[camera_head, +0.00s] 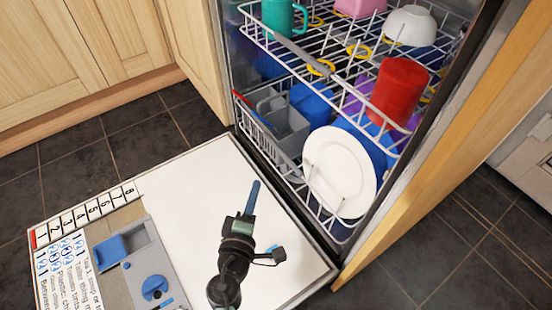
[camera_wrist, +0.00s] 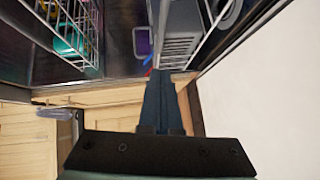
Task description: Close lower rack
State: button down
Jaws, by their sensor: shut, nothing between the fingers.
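The dishwasher's lower rack (camera_head: 268,157) is inside the tub and holds a white plate (camera_head: 340,170), a grey cutlery basket (camera_head: 283,122) and blue dishes. In the wrist view the basket (camera_wrist: 182,45) and part of the rack show at the top. The dishwasher door (camera_head: 190,185) is folded down flat in front. My gripper (camera_head: 253,190) is shut and empty. In the head view it shows over the white inner door, in front of the rack. In the wrist view its fingers (camera_wrist: 159,85) point toward the basket; I cannot tell whether they touch it.
The upper rack (camera_head: 285,45) stands pulled out above, with a teal mug (camera_head: 283,17), a white bowl (camera_head: 409,25) and a red cup (camera_head: 399,88). Wooden cabinets (camera_head: 90,50) are at the left. A wooden panel edge (camera_head: 440,160) is at the right.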

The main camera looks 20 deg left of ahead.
jog(key=w+d+f+b, duration=0.1)
jog(key=w+b, duration=0.1)
jog(key=w, duration=0.8)
jog(key=shift+w+d+f, duration=0.15)
jog(key=shift+d+f, duration=0.15)
jog(key=shift+f, duration=0.1)
